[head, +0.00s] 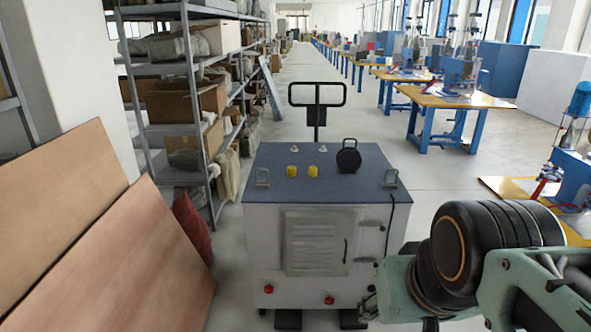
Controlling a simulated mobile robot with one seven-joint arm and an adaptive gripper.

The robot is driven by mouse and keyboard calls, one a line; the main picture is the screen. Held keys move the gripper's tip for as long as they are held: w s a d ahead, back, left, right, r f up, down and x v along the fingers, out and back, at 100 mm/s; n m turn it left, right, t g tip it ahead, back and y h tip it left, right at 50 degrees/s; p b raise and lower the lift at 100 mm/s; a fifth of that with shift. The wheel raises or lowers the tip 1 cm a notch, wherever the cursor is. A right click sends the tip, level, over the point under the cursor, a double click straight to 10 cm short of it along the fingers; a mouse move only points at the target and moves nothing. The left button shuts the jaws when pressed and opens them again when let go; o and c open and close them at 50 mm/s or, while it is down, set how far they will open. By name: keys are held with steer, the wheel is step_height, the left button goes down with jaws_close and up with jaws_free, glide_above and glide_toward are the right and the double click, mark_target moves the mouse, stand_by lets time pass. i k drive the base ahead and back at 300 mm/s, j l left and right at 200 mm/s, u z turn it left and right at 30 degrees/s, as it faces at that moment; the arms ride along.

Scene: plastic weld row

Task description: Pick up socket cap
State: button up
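Two small yellow cap-like pieces stand on the dark blue top of a grey cabinet cart; the left yellow piece (292,171) and the right yellow piece (312,171) are a little apart. A black round piece with a small loop on top (348,158) stands upright to their right. I cannot tell for sure which of these is the socket cap. My gripper (368,303) shows only in part at the lower right, low in front of the cart and apart from the pieces on top. Its fingers are too small and hidden to tell their opening.
The cart top (270,205) has metal handles near its front corners and two small pale knobs at the back. A black push bar (317,95) rises behind it. Wooden boards (120,250) and shelving (190,90) stand left. Workbenches (455,98) line the right. The aisle floor is clear.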

mark_target(291, 170)
steer(key=i+l+u, duration=0.1)
steer(key=i, duration=0.45)
steer(key=i+l, duration=0.2)
steer(key=i, duration=0.3)
steer(key=u, duration=0.05)
